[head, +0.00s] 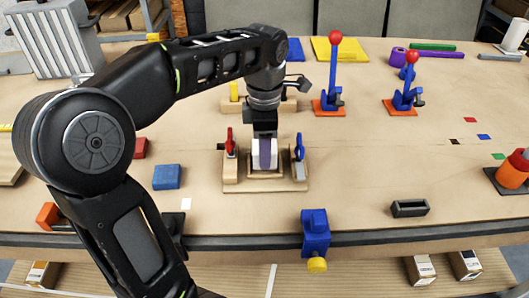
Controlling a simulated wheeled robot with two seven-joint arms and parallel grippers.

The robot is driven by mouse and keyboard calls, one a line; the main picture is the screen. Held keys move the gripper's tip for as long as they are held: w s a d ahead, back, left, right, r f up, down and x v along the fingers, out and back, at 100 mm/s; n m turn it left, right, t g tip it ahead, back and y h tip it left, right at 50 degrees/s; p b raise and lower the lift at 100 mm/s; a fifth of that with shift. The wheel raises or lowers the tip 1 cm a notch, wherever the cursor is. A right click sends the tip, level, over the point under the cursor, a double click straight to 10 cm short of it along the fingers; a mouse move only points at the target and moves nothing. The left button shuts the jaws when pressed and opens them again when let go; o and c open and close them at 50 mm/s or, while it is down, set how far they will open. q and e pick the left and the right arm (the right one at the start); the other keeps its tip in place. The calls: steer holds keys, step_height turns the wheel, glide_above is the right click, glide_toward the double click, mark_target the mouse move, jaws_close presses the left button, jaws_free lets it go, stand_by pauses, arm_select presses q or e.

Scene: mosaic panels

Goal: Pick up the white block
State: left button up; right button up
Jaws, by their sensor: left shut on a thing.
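The white block (257,159) is in the wooden fixture (230,179) at the middle of the bench, with a purple strip down its near face. My left gripper (264,141) points straight down from above and is shut on the white block. Its fingertips are small and partly merge with the block, and I cannot tell whether the block still touches the fixture's base. My right gripper is not in view.
A red clamp (230,144) and a blue clamp (299,149) flank the block closely. A blue block (167,177) and a red block (140,148) lie to the left. Red-knobbed levers (334,70) stand behind. A blue vise (315,235) sits at the front edge. The right middle is mostly clear.

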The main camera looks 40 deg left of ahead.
arm_select(q)
step_height(320, 180, up, 8)
steer(key=p, duration=0.6)
steer(key=shift+r, duration=0.25)
steer(key=shift+f, duration=0.1)
